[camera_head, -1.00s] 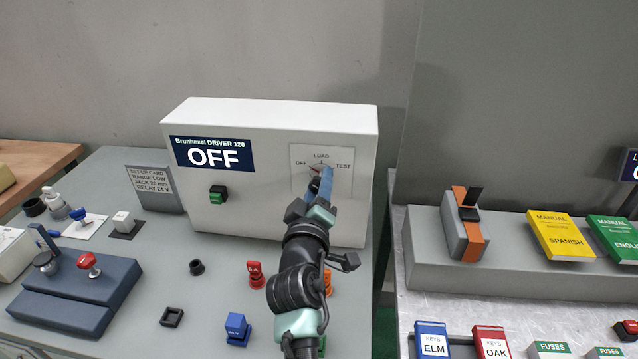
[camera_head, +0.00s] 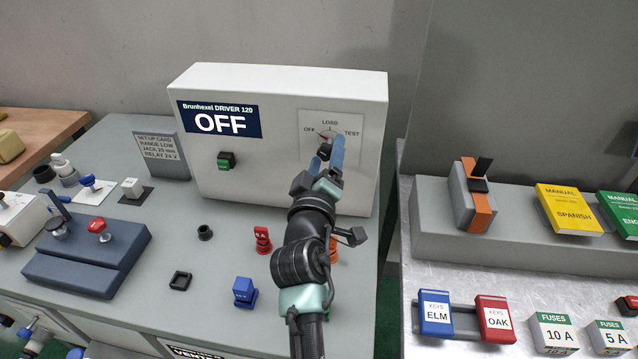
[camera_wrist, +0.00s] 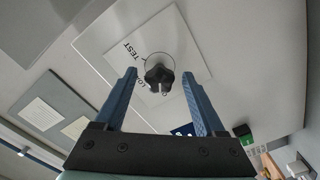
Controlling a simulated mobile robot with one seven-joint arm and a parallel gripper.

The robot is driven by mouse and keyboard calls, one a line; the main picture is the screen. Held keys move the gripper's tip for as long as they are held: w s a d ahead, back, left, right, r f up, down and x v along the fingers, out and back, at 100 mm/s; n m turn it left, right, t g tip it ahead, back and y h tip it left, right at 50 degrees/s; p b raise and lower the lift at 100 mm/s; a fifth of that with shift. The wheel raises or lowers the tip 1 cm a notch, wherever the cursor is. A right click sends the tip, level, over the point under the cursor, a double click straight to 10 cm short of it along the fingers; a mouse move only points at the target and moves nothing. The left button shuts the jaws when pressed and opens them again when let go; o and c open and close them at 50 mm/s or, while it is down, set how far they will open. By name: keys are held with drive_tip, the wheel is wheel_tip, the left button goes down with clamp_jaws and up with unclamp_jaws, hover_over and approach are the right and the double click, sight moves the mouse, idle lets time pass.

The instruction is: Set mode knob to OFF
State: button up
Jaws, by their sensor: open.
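The mode knob (camera_wrist: 160,75) is a dark, lobed knob on a pale square plate (camera_head: 350,122) on the front of the white machine. The plate is marked OFF, LOAD and TEST. The machine's display (camera_head: 220,121) reads OFF. The fingers partly hide the knob in the head view.
A green button (camera_head: 226,161) sits on the machine front. A red piece (camera_head: 262,240), a blue piece (camera_head: 244,292) and black rings stand on the grey bench below. A dark blue fixture (camera_head: 88,253) is at left. A second bench with manuals (camera_head: 568,210) is at right.

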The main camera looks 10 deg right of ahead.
drive_tip(key=b+v, duration=0.1)
drive_tip(key=v, duration=1)
drive_tip(key=shift+s, duration=0.25)
drive_tip(key=s+a+r+m+t+y+p, duration=0.1)
drive_tip(key=a+r+m+t, duration=0.15)
drive_tip(key=r, duration=1.05)
drive_tip(key=s+a+r+m+t+y+p, duration=0.1)
drive_tip(key=s+a+r+m+t, duration=0.15)
drive_tip(key=r, duration=1.05)
drive_tip(key=s+a+r+t+y, duration=0.2)
drive_tip(key=s+r, duration=0.3)
drive_tip(key=r, duration=0.3)
drive_tip(key=s+a+r+t+y, duration=0.2)
drive_tip(key=s+r, duration=0.3)
drive_tip(key=r, duration=0.3)
drive_tip(key=shift+a+m+t+y+p, duration=0.25)
drive_tip(key=shift+m+t+y+p, duration=0.2)
drive_tip(key=shift+t, duration=0.45)
